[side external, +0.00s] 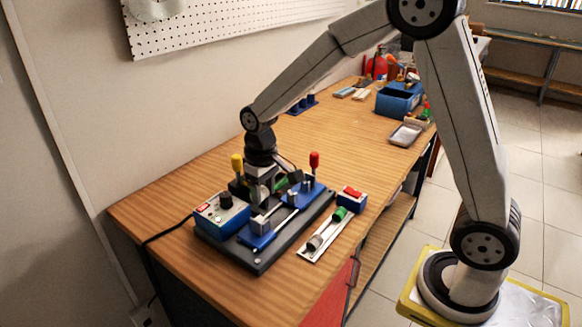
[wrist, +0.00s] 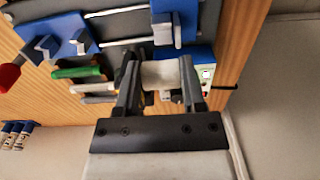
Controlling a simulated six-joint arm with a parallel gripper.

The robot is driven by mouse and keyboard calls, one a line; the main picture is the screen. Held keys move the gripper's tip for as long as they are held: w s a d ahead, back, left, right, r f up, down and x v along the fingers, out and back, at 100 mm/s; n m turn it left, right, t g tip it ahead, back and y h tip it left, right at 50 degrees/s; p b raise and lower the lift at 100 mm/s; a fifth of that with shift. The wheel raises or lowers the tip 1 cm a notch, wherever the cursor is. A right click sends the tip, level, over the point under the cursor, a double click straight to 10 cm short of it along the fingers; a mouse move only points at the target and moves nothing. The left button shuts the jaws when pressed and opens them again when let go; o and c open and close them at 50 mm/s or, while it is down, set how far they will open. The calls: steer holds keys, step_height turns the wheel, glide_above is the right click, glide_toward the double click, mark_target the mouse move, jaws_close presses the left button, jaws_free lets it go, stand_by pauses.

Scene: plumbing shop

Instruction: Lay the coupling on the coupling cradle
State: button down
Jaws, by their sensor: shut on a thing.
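My gripper (wrist: 160,82) is shut on a whitish cylinder, which looks like the coupling (wrist: 162,75), with one finger at each end or side of it. In the side external view my gripper (side external: 262,190) is low over the back of the dark fixture base, between the yellow and red handles. The held piece is hard to make out there. The fixture base (side external: 262,268) carries blue clamp parts (side external: 258,238) and thin rods. I cannot tell which part is the coupling cradle, or whether the held piece touches anything.
A control box (side external: 222,214) stands at the fixture's left. A yellow handle (side external: 237,163) and red handle (side external: 314,160) rise near my gripper. A white tray (side external: 312,252) with green and grey cylinders and a red-topped switch box (side external: 350,198) lie in front.

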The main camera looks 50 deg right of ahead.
mark_target(266, 222)
steer(key=shift+f, duration=2.75)
steer(key=shift+s+f, duration=0.1)
steer(key=shift+f, duration=0.2)
steer(key=shift+s+f, duration=0.1)
steer(key=shift+f, duration=0.05)
steer(key=shift+c, duration=0.5)
jaws_free()
steer(key=shift+a, duration=0.1)
steer(key=shift+r, duration=0.45)
steer(key=shift+d+r, duration=0.2)
steer(key=shift+r, duration=3.7)
